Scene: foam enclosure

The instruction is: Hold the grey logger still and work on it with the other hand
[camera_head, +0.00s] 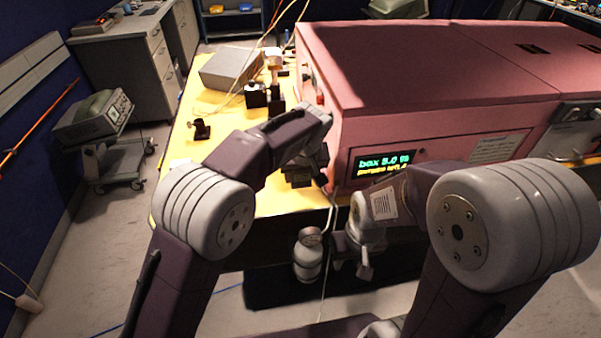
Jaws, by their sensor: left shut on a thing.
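My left gripper (303,172) points down at the front edge of the yellow table, close to the left side of the pink enclosure. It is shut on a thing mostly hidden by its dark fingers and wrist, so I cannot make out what. A flat grey box (229,66) lies at the back left of the table, apart from both grippers; I cannot tell if it is the grey logger. My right gripper (362,262) hangs low in front of the table, below the enclosure's display; its jaw opening is unclear.
The pink enclosure (430,65) fills the right, with a lit display (384,163) on its front. Small black fixtures (257,95) and cables stand on the yellow table (222,124). A cart (98,120) stands left.

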